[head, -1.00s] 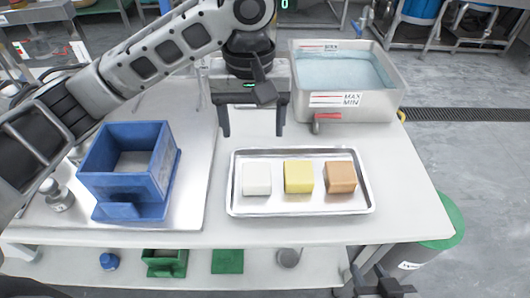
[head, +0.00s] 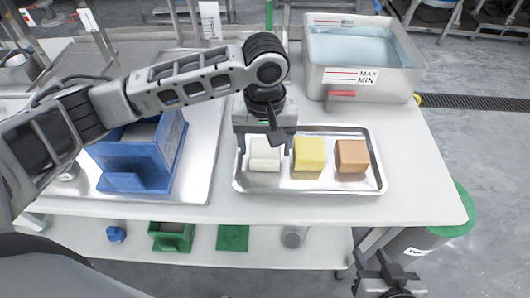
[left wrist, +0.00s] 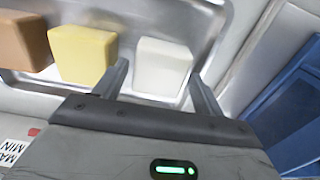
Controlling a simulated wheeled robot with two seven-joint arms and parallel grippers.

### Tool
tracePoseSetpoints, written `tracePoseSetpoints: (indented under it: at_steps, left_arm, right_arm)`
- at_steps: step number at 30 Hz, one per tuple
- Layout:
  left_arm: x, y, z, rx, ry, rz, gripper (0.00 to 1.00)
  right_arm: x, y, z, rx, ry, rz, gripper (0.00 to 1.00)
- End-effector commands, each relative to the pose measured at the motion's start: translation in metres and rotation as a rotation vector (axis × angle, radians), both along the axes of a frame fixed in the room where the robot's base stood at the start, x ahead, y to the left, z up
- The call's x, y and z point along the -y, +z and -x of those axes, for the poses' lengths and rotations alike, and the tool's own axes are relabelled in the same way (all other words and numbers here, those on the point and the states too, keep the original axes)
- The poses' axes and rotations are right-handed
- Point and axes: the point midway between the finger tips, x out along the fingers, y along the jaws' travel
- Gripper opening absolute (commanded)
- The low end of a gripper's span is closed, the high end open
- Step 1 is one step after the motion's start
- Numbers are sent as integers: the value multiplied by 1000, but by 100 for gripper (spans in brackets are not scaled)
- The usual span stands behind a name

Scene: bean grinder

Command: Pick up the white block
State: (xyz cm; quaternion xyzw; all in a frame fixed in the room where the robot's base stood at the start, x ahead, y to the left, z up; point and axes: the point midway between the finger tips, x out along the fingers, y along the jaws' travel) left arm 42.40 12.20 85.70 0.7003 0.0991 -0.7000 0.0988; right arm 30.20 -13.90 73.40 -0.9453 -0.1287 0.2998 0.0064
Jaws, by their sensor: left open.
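The white block (head: 265,155) sits at the left end of a metal tray (head: 310,189), beside a yellow block (head: 308,155) and a brown block (head: 352,156). My left gripper (head: 264,150) is open and over the white block, with its fingers pointing down at either side of it. In the left wrist view the white block (left wrist: 162,66) shows beyond and between the two fingertips of the left gripper (left wrist: 160,80). I cannot tell whether the fingers touch it. My right gripper (head: 385,275) is low at the bottom right, away from the table; its jaw state is unclear.
A blue container (head: 137,160) stands left of the tray, partly behind my left arm. A metal basin of water (head: 362,85) stands behind the tray. Green items (head: 232,238) lie on the lower shelf. The table right of the tray is clear.

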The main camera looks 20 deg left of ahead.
Motion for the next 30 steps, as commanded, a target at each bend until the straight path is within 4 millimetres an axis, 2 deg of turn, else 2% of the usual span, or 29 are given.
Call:
tracePoseSetpoints:
  at_steps: [1, 4, 12, 14, 16, 17, 26, 30]
  left_arm:
    - [-1, -9, 0, -2, 0, -1, 70]
    - [-1, -18, 1, -2, 0, -1, 70]
    - [0, -21, 0, 0, -1, 0, 70]
    - [0, -21, 1, 0, -1, 0, 56]
    - [0, -20, 0, 0, -1, 0, 37]
    - [0, -20, 0, 0, -1, 0, 32]
    - [0, -19, 0, 1, -1, 1, 32]
    - [1, -11, 0, 2, -1, 3, 32]
  right_arm:
    - [0, -1, 0, 2, 0, 0, 36]
    - [0, 0, -1, 5, 0, -3, 36]
    - [1, 3, -2, 10, 2, -1, 36]
    - [1, 3, -2, 10, 2, -1, 36]
    - [1, 3, -2, 10, 2, -1, 36]
    - [1, 2, -2, 9, 3, -1, 36]
    - [1, 0, -1, 4, 2, 1, 36]
    - [1, -1, 0, 0, 3, 2, 36]
